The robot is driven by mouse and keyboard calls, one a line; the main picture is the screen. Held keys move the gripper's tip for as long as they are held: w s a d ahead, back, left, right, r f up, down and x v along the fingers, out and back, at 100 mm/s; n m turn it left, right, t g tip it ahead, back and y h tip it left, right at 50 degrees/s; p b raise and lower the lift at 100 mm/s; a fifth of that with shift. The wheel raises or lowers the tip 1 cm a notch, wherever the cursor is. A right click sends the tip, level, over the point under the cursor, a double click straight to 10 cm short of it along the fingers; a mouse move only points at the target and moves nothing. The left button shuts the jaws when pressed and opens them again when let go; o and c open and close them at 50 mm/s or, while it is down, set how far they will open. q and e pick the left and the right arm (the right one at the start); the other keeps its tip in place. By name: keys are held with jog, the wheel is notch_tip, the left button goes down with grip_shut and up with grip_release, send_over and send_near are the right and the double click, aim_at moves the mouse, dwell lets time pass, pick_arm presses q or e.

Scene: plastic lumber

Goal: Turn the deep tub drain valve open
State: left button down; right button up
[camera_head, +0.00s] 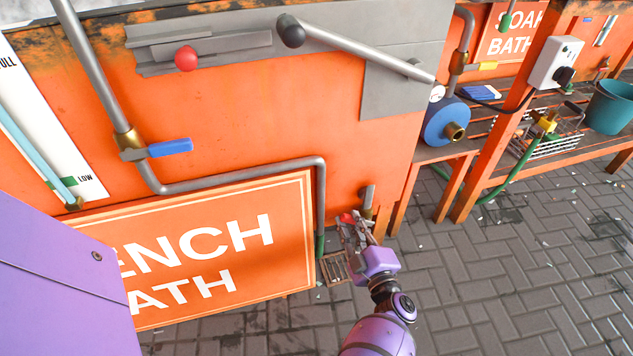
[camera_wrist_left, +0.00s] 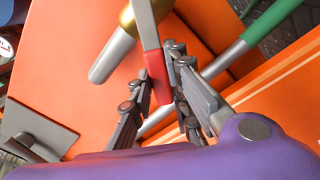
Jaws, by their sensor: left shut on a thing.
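The drain valve is a brass body (camera_head: 368,213) with a short grey pipe, low on the orange tub wall at its right end. Its red-gripped lever (camera_head: 346,217) points left in the head view. In the left wrist view the lever's red grip (camera_wrist_left: 157,76) lies between the two fingers, and the brass body (camera_wrist_left: 143,18) is at the top. My left gripper (camera_head: 354,228) is shut on the red grip. Its fingers hide part of the lever in the head view. My right gripper is in neither view.
A bent grey pipe (camera_head: 240,178) with a blue-handled valve (camera_head: 170,148) runs left of the drain valve. An orange sign (camera_head: 215,245) leans there. A floor grate (camera_head: 334,268) lies below. A bench (camera_head: 445,152) stands right; brick floor (camera_head: 510,280) is open in front.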

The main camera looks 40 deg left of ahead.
pick_arm(q)
jog(key=shift+w+d+r+m+p, duration=0.35)
jog(key=shift+w+r+m, duration=0.05)
jog(key=shift+m, duration=0.65)
jog(key=shift+w+d+r+m+p, duration=0.3)
jog(key=shift+w+r+m, duration=0.15)
jog(key=shift+m, duration=0.65)
jog(key=shift+w+d+r+m+p, duration=0.35)
jog(key=shift+w+r+m, duration=0.05)
jog(key=shift+m, duration=0.65)
jog(key=shift+w, duration=0.1)
jog(key=shift+d+m, duration=0.1)
jog(key=shift+m, duration=0.2)
